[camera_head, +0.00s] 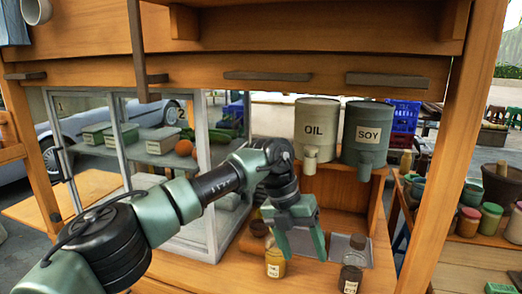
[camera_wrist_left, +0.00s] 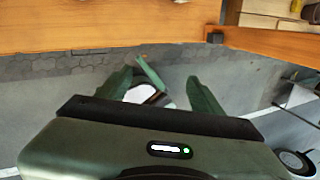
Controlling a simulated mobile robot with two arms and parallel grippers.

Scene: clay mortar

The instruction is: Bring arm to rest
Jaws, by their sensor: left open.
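My left gripper (camera_head: 302,250) hangs from my left arm, fingers pointing down, above the wooden counter (camera_head: 225,268) of the stall. Its jaws are open with nothing between them. In the left wrist view the two green fingers of the left gripper (camera_wrist_left: 160,88) are spread apart, with grey pavement and the wooden counter edge (camera_wrist_left: 110,38) beyond. In the head view a yellow jar (camera_head: 275,264) stands just left of the gripper and a dark-capped bottle (camera_head: 351,270) to its right; I cannot tell if either touches it. My right gripper is not in view.
An OIL canister (camera_head: 316,128) and a SOY canister (camera_head: 367,138) stand on a wooden shelf behind the gripper. A glass-fronted cabinet (camera_head: 213,180) stands left, behind my arm. A wooden post (camera_head: 455,130) rises on the right, with several jars (camera_head: 490,216) beyond it.

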